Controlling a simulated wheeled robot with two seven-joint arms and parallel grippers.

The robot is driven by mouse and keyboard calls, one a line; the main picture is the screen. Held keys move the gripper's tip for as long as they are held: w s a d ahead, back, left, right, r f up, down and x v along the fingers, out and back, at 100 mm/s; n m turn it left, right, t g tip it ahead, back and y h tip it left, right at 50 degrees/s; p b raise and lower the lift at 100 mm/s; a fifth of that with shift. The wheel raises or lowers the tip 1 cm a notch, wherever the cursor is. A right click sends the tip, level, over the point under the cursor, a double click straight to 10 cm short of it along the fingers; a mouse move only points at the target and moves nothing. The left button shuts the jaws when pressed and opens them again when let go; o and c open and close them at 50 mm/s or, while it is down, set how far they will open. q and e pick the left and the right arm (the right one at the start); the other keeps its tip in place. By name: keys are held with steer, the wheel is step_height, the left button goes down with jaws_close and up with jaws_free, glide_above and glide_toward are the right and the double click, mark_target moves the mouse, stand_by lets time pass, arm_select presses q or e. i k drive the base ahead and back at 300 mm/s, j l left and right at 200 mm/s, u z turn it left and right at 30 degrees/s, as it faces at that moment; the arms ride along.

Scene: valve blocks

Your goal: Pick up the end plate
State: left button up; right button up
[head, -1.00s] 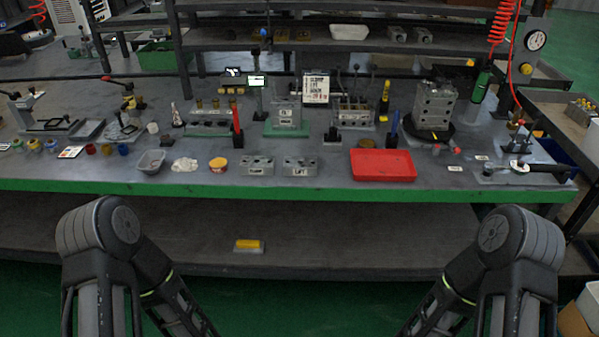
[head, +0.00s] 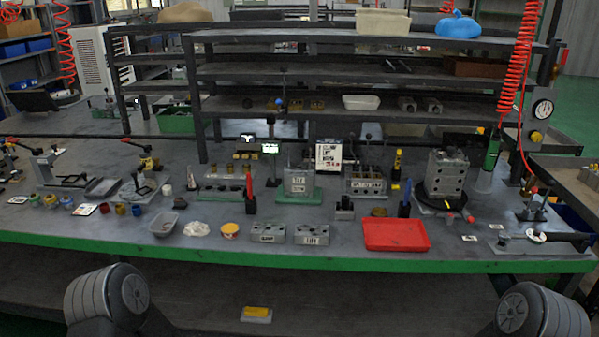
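I cannot tell for sure which part is the end plate. Two small grey blocks with holes and white labels stand side by side near the bench's front edge, a left block (head: 268,232) and a right block (head: 311,234). Behind them a grey labelled block (head: 299,182) stands on a green base. A larger grey block with holes (head: 447,172) stands on a dark round turntable at the right. Only upper links of my two arms show at the bottom corners. Both grippers are out of view, and no part on the bench is touched by my arms.
A red tray (head: 395,235) lies at the front right of the bench. A grey bin (head: 164,224), a white cloth (head: 197,229) and an orange-lidded tin (head: 230,230) stand at the front left. Dark shelves (head: 300,116) rise behind. A yellow-topped block (head: 257,313) sits on the lower shelf.

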mark_target(294, 170)
steer(key=i+j, duration=0.2)
steer(key=i, duration=0.15)
steer(key=i+j, duration=0.2)
steer(key=i+z, duration=0.1)
steer(key=z, duration=1.1)
